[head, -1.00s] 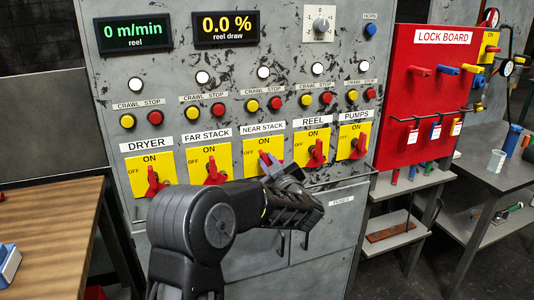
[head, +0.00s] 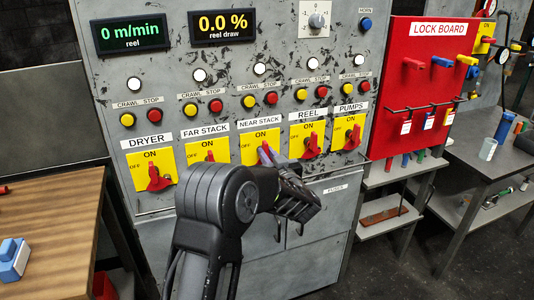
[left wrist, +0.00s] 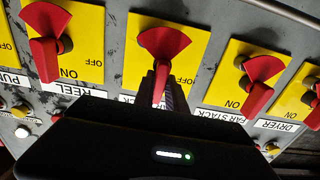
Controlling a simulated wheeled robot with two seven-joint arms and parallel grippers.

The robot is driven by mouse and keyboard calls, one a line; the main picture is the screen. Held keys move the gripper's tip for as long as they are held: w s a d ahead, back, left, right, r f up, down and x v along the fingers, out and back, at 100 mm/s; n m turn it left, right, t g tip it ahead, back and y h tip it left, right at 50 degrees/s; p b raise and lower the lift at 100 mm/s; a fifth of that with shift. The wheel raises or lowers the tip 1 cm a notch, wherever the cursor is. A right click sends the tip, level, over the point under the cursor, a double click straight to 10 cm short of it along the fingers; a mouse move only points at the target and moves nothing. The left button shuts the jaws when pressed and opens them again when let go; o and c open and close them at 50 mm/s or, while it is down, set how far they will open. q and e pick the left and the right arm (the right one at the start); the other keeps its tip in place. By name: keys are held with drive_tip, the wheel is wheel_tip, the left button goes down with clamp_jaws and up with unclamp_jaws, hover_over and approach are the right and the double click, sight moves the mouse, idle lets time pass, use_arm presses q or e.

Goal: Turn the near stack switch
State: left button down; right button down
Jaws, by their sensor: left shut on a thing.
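The near stack switch has a yellow plate (head: 250,146) marked ON at the top and OFF at the left, with a red handle. My left gripper (head: 268,155) is at this handle, coming from the lower right. In the left wrist view, which is upside down, the yellow plate (left wrist: 190,40) and red handle (left wrist: 160,68) are in the middle. The left gripper (left wrist: 162,92) is shut on the handle, which points toward the ON side. Part of the handle is hidden by the fingers in the head view. My right gripper is not in view.
The far stack switch (head: 208,150) and reel switch (head: 311,147) are close on either side. Rows of buttons (head: 249,101) sit above. Displays read 0 m/min (head: 130,33) and 0.0 % (head: 224,26). A red lock board (head: 395,75) and tables stand at the sides.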

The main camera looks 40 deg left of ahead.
use_arm(q)
drive_tip(key=shift+f, duration=0.1)
drive_tip(key=c, duration=1.4)
unclamp_jaws()
drive_tip(key=shift+o, duration=0.2)
drive_tip(key=b+v, duration=0.1)
drive_tip(key=v, duration=0.6)
drive_tip(key=shift+s+d+b, duration=0.2)
drive_tip(key=shift+d+b, duration=0.1)
drive_tip(key=shift+d, duration=0.1)
